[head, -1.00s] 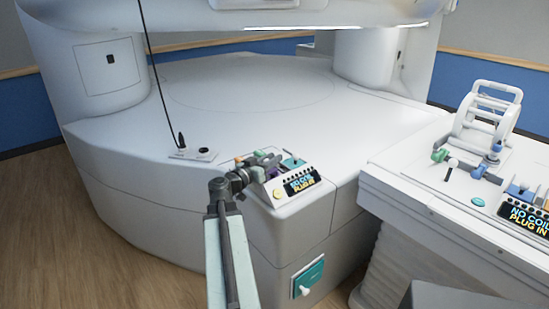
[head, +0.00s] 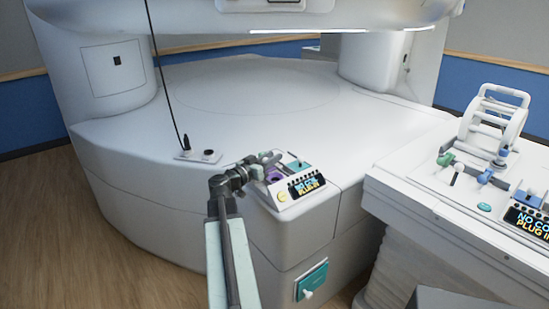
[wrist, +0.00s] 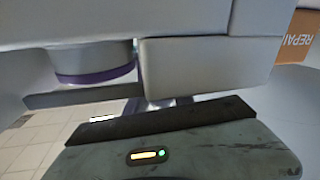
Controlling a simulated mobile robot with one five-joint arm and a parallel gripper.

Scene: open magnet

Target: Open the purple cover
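A small purple part (head: 273,174), which looks like the purple cover, sits on the white control panel at the corner of the large white machine. It is small and partly hidden by my gripper, and I cannot tell whether it is open or closed. My gripper (head: 268,158) is at the panel, just above and behind the purple part in the head view. I cannot tell whether they touch. Its fingers are too small to read. The wrist view shows no clear purple cover, only a purple-edged round white part (wrist: 95,72) of unclear identity.
The panel has a lit display (head: 307,185), a yellow button (head: 282,197) and a teal part (head: 299,165). A teal plate (head: 312,282) is on the front below. A black cable hangs to a socket plate (head: 197,154). A white table (head: 410,185) with a frame stands right.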

